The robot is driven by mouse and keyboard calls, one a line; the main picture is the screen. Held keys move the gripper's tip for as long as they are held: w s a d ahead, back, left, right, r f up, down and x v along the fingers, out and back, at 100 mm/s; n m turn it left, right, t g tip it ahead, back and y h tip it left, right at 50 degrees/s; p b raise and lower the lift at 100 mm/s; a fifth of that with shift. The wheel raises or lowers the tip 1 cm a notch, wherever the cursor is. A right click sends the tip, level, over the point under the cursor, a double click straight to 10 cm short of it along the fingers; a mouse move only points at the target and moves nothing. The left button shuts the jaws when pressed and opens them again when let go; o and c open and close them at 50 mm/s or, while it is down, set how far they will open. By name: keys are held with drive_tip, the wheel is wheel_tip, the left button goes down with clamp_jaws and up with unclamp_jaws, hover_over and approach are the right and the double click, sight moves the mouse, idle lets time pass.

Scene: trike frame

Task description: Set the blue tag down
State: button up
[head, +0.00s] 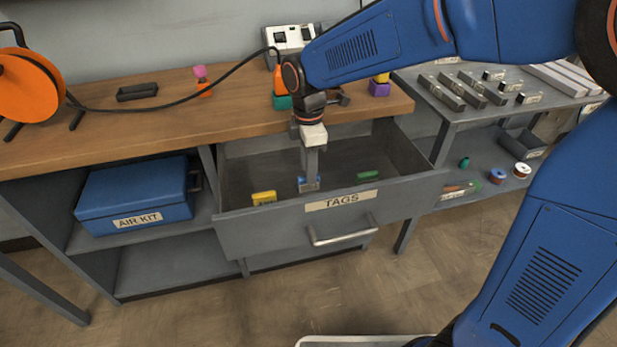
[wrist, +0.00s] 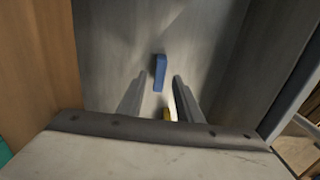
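The blue tag (head: 308,185) is in the open drawer marked TAGS (head: 290,222), between a yellow tag (head: 264,197) and a green tag (head: 368,175). My gripper (head: 310,177) points down into the drawer right over the blue tag. In the wrist view my gripper's fingers (wrist: 161,75) stand apart. The blue tag (wrist: 160,73) shows between their tips with a gap on each side, so it does not look gripped. I cannot tell its exact height against the fingertips. Part of the yellow tag (wrist: 166,114) shows between the fingers lower in that view.
The wooden bench top (head: 150,120) lies behind and above the drawer, with a black cable across it. The drawer's walls surround my gripper. A blue AIR KIT case (head: 135,195) is on the shelf at left. A grey rack (head: 500,90) with metal parts stands at right.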

wheel_tip(320, 180, up, 7)
drive_tip(key=shift+r, duration=0.15)
drive_tip(key=s+d+r+m+t, duration=0.1)
drive_tip(key=s+d+m, duration=0.15)
drive_tip(key=d, duration=0.35)
drive_tip(key=s+d+r+m, duration=0.1)
drive_tip(key=d+r+m, duration=0.15)
drive_tip(key=d, duration=0.25)
drive_tip(key=s+d+f+m+t, duration=0.2)
drive_tip(key=s+d+m, duration=0.6)
drive_tip(key=d, duration=0.1)
drive_tip(key=s+d+f+m+t, duration=0.1)
drive_tip(key=s+d+f+m, duration=0.1)
drive_tip(key=s+d+m, duration=0.6)
drive_tip(key=shift+s+d+f+t, duration=0.35)
drive_tip(key=shift+s+d, duration=0.2)
drive_tip(key=shift+d, duration=0.45)
drive_tip(key=shift+r, duration=0.1)
